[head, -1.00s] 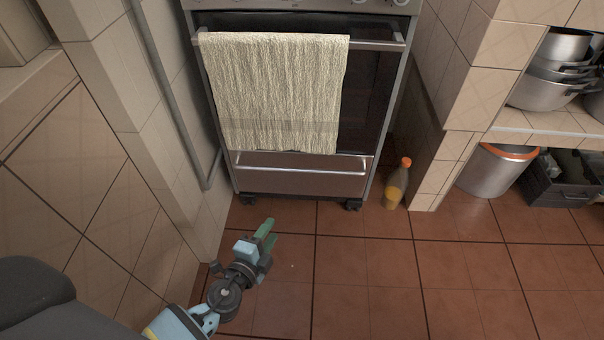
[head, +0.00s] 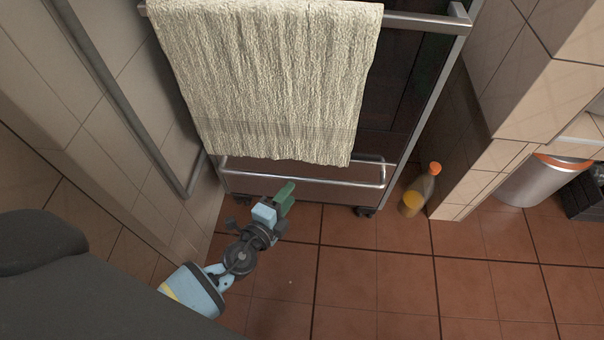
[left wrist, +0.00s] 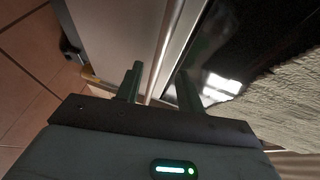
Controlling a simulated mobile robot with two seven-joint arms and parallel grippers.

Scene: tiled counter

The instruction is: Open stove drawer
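The stove drawer (head: 330,191) is the low metal front at the bottom of the stove, with a long bar handle (head: 340,184) across it. It looks shut. My left gripper (head: 284,207) is just in front of the drawer, below the handle in the head view. In the left wrist view its two green fingers (left wrist: 160,88) are apart and empty. The handle (left wrist: 167,45) runs lengthwise ahead of them, lying between the fingers in that picture. I cannot tell whether they touch it. My right gripper is not in view.
A cream towel (head: 270,80) hangs from the oven's upper bar, down to just above the drawer handle. A bottle with an orange cap (head: 420,192) stands right of the stove. Tiled walls flank both sides. The floor (head: 390,280) in front is clear.

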